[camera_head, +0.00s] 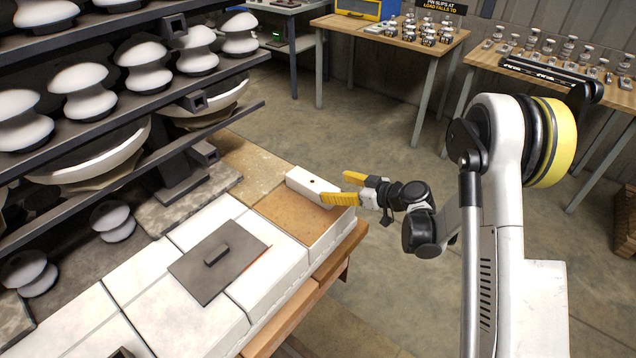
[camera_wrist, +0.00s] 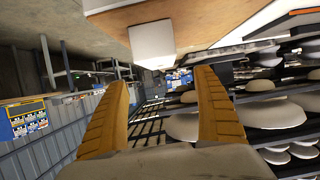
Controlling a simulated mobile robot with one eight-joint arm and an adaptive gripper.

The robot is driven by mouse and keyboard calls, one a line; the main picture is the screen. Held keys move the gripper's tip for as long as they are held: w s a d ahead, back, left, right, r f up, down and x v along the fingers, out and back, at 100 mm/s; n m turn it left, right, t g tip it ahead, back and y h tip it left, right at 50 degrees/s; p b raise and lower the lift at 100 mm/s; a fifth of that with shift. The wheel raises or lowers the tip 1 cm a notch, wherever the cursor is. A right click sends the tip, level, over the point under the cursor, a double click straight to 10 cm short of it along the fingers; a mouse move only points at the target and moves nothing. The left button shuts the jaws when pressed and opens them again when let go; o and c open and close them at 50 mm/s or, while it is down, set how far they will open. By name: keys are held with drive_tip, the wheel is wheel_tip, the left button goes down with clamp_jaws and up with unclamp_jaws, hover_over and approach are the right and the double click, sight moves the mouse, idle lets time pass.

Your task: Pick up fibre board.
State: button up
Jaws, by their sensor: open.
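A flat brown board (camera_head: 292,219), which looks like the fibre board, lies on a white block at the bench's far right end in the head view. A small white block (camera_head: 312,184) with a dark hole sits along its far edge; a white block also shows in the wrist view (camera_wrist: 152,43). My gripper (camera_head: 338,188) has yellow fingers spread apart with nothing between them. It is over the board's right far corner, beside the small white block; whether it touches either is unclear. In the wrist view my gripper (camera_wrist: 162,80) points along the shelving, with a brown surface above.
A dark grey plate (camera_head: 219,261) with a small handle lies on the white blocks left of the board. Shelves with white insulators (camera_head: 82,85) overhang the bench's left side. The wooden bench edge (camera_head: 330,278) runs along the right. Open floor (camera_head: 370,130) lies beyond, with tables behind.

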sight(316, 183)
drive_tip(key=b+x, duration=0.1)
drive_tip(key=x, duration=0.3)
drive_tip(key=shift+s+a+f, duration=0.1)
drive_tip(key=shift+a+f, duration=0.05)
drive_tip(key=shift+a, duration=0.05)
drive_tip(key=b+x, duration=0.3)
drive_tip(key=x, duration=0.3)
drive_tip(key=shift+d+f, duration=0.1)
drive_tip(key=shift+d, duration=0.05)
drive_tip(key=c, duration=1.4)
